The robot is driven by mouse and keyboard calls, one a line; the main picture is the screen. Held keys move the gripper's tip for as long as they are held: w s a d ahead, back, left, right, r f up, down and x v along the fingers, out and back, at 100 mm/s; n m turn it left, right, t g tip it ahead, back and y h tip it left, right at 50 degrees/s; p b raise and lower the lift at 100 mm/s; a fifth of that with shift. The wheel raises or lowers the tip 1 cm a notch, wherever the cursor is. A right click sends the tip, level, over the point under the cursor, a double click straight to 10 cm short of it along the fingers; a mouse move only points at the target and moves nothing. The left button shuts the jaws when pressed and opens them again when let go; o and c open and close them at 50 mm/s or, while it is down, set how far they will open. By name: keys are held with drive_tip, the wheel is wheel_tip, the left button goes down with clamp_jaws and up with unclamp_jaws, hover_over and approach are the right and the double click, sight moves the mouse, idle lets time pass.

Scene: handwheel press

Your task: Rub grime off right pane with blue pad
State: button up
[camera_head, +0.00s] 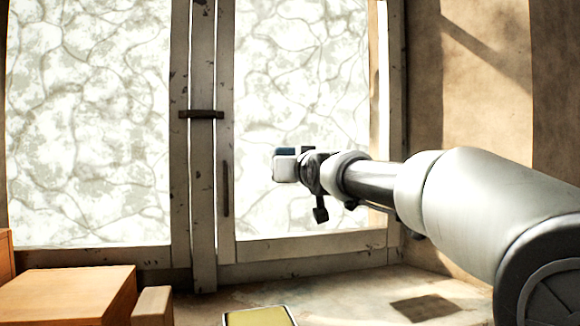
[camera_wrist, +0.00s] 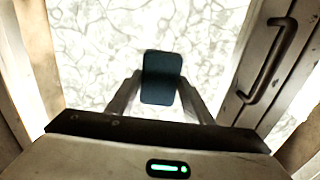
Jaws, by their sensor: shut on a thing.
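The right pane (camera_head: 300,95) is bright glass covered in pale blotchy grime with vein-like lines, set in a worn grey frame. It also fills the back of the wrist view (camera_wrist: 105,45). My gripper (camera_head: 285,165) is in front of the lower middle of this pane. In the wrist view, its two fingers are shut on the dark blue pad (camera_wrist: 161,78), one at each side. In the head view only a small blue part of the pad (camera_head: 286,151) shows. I cannot tell whether the pad touches the glass.
The left pane (camera_head: 88,120) is similarly blotched. A latch bar (camera_head: 201,114) crosses the post between the panes, and a vertical handle (camera_head: 226,188) is on the right frame. Wooden boxes (camera_head: 65,295) stand at lower left. A yellow-topped object (camera_head: 258,317) lies at the bottom edge.

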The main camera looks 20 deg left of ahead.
drive_tip(key=w+d+b, duration=0.4)
drive_tip(key=w+d, duration=0.1)
drive_tip(key=d, duration=0.4)
drive_tip(key=shift+w, duration=0.35)
idle(0.4)
